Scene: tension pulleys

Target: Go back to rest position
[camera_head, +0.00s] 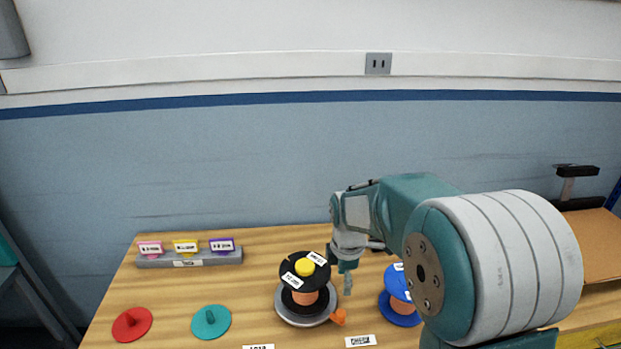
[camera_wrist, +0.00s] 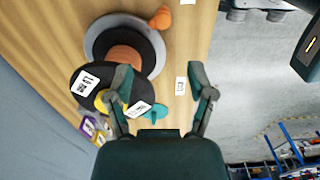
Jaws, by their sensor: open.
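My gripper (camera_head: 347,284) hangs at the end of my bent arm, just right of the black spool in the head view. In the wrist view my gripper (camera_wrist: 165,88) has its two fingers spread wide with nothing between the tips. The black spool (camera_head: 304,272), with an orange core, white labels and a yellow knob (camera_head: 305,268) on top, stands on a round grey base (camera_head: 289,318) with an orange handle (camera_head: 338,317). In the wrist view the left finger overlaps the black spool (camera_wrist: 88,80); I cannot tell whether they touch.
A blue spool (camera_head: 402,318) stands right of the gripper, partly behind my arm. Red (camera_head: 132,325) and teal (camera_head: 211,323) discs lie on the wooden table (camera_head: 170,288) at left. A grey rack (camera_head: 189,259) with coloured tags is at the back left. The wall is behind.

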